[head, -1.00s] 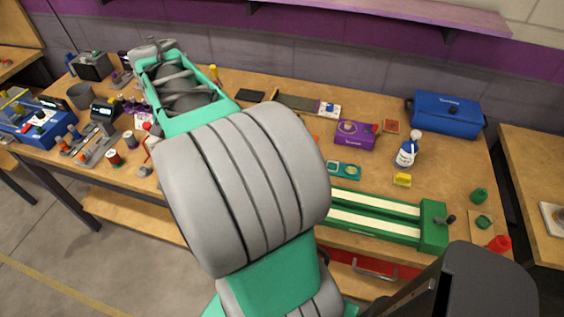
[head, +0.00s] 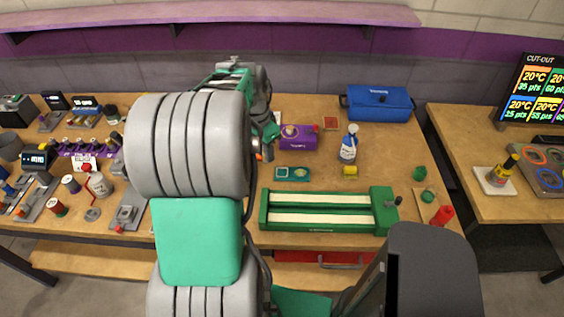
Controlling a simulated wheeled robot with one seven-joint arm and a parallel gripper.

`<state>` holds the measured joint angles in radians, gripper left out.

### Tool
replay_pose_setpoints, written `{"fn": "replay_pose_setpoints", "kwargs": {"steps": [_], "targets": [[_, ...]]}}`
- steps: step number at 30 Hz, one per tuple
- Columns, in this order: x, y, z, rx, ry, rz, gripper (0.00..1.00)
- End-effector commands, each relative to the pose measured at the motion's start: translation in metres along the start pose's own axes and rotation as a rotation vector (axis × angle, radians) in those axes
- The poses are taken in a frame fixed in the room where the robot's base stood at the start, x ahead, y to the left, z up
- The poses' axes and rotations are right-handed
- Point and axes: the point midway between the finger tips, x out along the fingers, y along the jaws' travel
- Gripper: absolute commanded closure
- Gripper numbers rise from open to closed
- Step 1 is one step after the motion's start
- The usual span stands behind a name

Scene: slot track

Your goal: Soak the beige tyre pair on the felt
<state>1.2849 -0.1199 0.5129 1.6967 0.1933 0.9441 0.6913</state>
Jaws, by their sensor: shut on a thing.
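My arm fills the middle of the head view. My gripper (head: 267,143) is partly hidden behind my arm, above the bench left of the purple box. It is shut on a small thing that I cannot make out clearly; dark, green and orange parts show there. I cannot pick out the beige tyre pair. A long green holder (head: 381,208) with two cream strips (head: 320,199) lies at the bench's front; I cannot tell whether the strips are the felt. A small teal tray (head: 293,173) with two pads lies behind it.
A red bottle (head: 441,216) is at the right. The left side is crowded. Bare bench lies right of the spray bottle.

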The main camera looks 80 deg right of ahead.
Motion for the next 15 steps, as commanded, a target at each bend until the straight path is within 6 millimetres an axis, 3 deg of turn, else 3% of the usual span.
{"fn": "replay_pose_setpoints", "kwargs": {"steps": [6,15], "targets": [[0.041,0.007,-0.029,0.000,-0.003,0.002,1.00],[0.080,0.011,-0.042,-0.003,-0.004,0.003,1.00]]}}
